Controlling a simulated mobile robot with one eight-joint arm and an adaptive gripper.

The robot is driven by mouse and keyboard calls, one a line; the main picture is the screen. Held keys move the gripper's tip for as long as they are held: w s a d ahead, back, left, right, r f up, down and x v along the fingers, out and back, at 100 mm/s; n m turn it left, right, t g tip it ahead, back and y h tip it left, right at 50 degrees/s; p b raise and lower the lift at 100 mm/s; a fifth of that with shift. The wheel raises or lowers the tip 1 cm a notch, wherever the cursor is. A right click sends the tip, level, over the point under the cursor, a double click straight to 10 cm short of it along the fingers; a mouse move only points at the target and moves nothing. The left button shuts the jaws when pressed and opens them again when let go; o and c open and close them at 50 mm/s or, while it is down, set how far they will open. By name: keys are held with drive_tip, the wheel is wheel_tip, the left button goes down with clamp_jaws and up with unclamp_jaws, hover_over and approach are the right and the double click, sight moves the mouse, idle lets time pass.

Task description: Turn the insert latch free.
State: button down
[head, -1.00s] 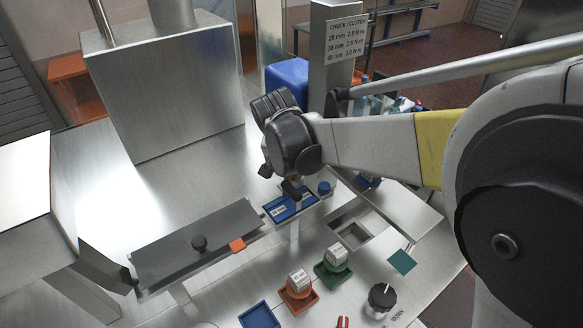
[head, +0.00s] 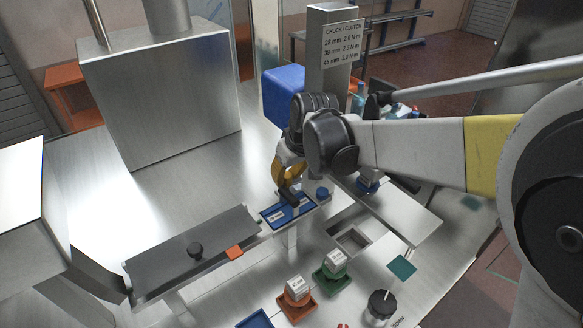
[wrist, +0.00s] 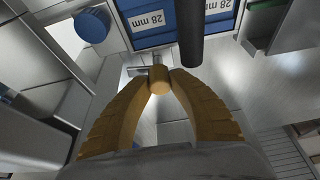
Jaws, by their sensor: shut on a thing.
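My gripper (wrist: 158,82) has its two tan fingers closed on a small tan knob (wrist: 159,86) on a short metal stem, which looks like the insert latch. The knob sits just below the edge of the blue insert (wrist: 150,38), marked 28 mm. A black post (wrist: 190,30) rises from the insert, to the right of the fingertips. In the head view my gripper (head: 287,188) reaches down at the blue insert (head: 276,216), and its fingers hide the latch. The latch's turned angle cannot be told.
A blue round knob (wrist: 91,25) stands left of the insert in the wrist view. Orange (head: 297,306) and green (head: 331,281) trays hold labelled blocks. A square opening (head: 350,238) lies to the right.

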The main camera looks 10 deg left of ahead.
drive_tip(key=shift+n, duration=0.4)
drive_tip(key=c, duration=1.2)
unclamp_jaws()
drive_tip(key=shift+o, duration=0.2)
drive_tip(key=v, duration=1.2)
drive_tip(key=shift+w, duration=0.2)
